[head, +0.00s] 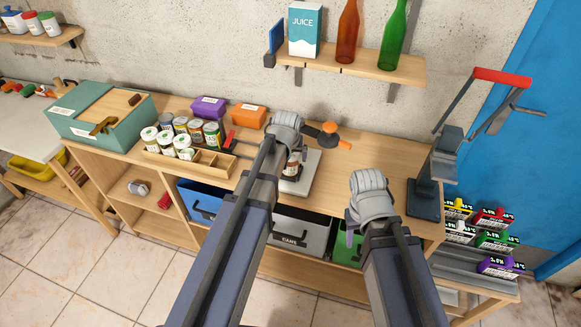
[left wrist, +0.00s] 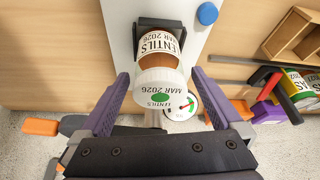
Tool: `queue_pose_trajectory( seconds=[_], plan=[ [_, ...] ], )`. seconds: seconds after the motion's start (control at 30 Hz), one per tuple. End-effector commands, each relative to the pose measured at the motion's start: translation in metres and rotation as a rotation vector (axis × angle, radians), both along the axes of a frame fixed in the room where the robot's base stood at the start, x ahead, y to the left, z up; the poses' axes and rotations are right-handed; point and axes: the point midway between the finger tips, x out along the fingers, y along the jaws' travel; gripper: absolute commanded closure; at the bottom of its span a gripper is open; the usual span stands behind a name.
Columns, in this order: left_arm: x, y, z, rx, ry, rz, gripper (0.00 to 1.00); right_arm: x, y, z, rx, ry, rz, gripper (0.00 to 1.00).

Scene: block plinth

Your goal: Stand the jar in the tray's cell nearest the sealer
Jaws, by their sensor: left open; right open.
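The jar (left wrist: 160,55) has a white lid, brown contents and a label reading LENTILS MAR 2026. It sits in a black holder on a white plate, apparently the sealer (head: 303,183); in the head view the jar (head: 291,169) is partly hidden by my left arm. My left gripper (left wrist: 160,84) is open, with its purple fingers either side of the jar's lid end, apart from it. The wooden tray (head: 186,172) stands left of the sealer, with several jars and empty cells at its right end; empty cells show in the left wrist view (left wrist: 296,35). My right gripper (head: 368,200) is open and empty.
A purple box (head: 208,107) and an orange box (head: 248,116) stand behind the tray. A red-handled press (head: 425,190) stands at the right end. The counter between sealer and press looks clear.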

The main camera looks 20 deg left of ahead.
Motion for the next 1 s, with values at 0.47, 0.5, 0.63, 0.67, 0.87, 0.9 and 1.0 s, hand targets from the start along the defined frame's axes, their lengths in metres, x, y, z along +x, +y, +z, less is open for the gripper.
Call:
queue_pose_trajectory(
  seconds=[0.47, 0.5, 0.63, 0.67, 0.87, 0.9, 1.0],
  plan=[
    [0.01, 0.001, -0.024, 0.0, 0.0, 0.0, 0.02, 0.0, 0.0, -0.024, 0.0, 0.0, 0.0, 0.5],
    [0.01, 0.001, -0.024, 0.0, 0.0, -0.001, 0.07, 0.0, 0.0, -0.024, 0.0, 0.0, 0.0, 0.5],
    [0.01, 0.001, -0.024, 0.0, 0.0, -0.001, 0.21, 0.0, 0.0, -0.024, 0.0, 0.0, 0.0, 0.5],
    [0.01, 0.001, -0.024, 0.0, 0.0, -0.001, 0.25, 0.0, 0.0, -0.024, 0.0, 0.0, 0.0, 0.5],
    [0.01, 0.001, -0.024, 0.0, 0.0, 0.0, 0.47, 0.0, 0.0, -0.024, 0.0, 0.0, 0.0, 0.5],
    [0.01, 0.001, -0.024, 0.0, 0.0, 0.0, 0.52, 0.0, 0.0, -0.024, 0.0, 0.0, 0.0, 0.5],
    [0.009, 0.001, -0.024, 0.0, 0.0, -0.001, 0.63, 0.0, 0.0, -0.024, 0.0, 0.0, 0.0, 0.5]
  ],
)
